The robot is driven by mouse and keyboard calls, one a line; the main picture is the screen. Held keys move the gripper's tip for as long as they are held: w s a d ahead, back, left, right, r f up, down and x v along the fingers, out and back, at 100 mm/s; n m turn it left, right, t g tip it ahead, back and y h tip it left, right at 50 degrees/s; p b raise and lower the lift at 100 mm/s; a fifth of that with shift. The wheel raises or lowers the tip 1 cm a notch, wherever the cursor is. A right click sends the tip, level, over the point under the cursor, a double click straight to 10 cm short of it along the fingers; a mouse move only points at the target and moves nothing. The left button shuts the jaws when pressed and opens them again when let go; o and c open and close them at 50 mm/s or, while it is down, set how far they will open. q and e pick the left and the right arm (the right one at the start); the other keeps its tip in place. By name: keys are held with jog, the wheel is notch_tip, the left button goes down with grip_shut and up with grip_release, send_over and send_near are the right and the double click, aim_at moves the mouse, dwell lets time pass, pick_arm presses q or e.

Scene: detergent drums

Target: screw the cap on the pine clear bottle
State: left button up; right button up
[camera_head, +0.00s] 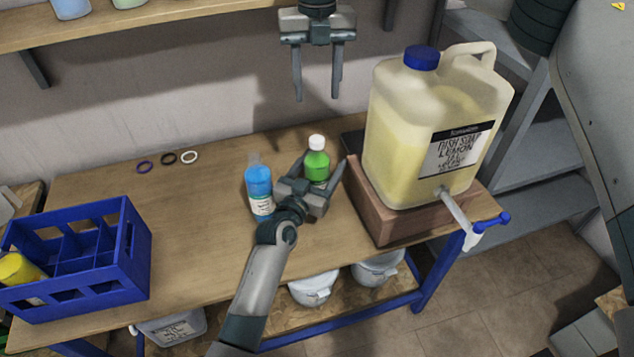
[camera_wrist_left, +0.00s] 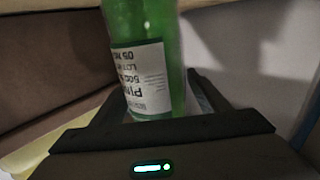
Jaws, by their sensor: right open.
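The pine clear bottle (camera_head: 317,164) is green with a white cap (camera_head: 316,142) at its top, and stands at the back middle of the table. How tightly the cap sits cannot be told. My left gripper (camera_head: 323,165) is low at the bottle, one finger on each side. The left wrist view shows the green bottle (camera_wrist_left: 158,60) between the fingers, with an upside-down label starting "PIN"; whether they press on it is unclear. My right gripper (camera_head: 317,95) hangs above the bottle, open and empty, fingers pointing down.
A blue bottle (camera_head: 259,190) stands close left of my left gripper. A large lemon soap jug (camera_head: 432,130) on a wooden block (camera_head: 395,215) stands close right. Three rings (camera_head: 168,158) lie at the back left. A blue crate (camera_head: 128,250) stands front left. A shelf (camera_head: 180,22) is above.

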pick_arm(q)
jog(key=shift+s+d, duration=0.1)
jog(key=b+v, duration=0.3)
jog(key=v, duration=1.4)
jog(key=shift+a, duration=0.25)
jog(key=shift+c, duration=0.2)
jog(key=shift+s, duration=0.1)
jog(key=p+v, duration=0.2)
jog(key=v, duration=0.6)
dwell(0.5)
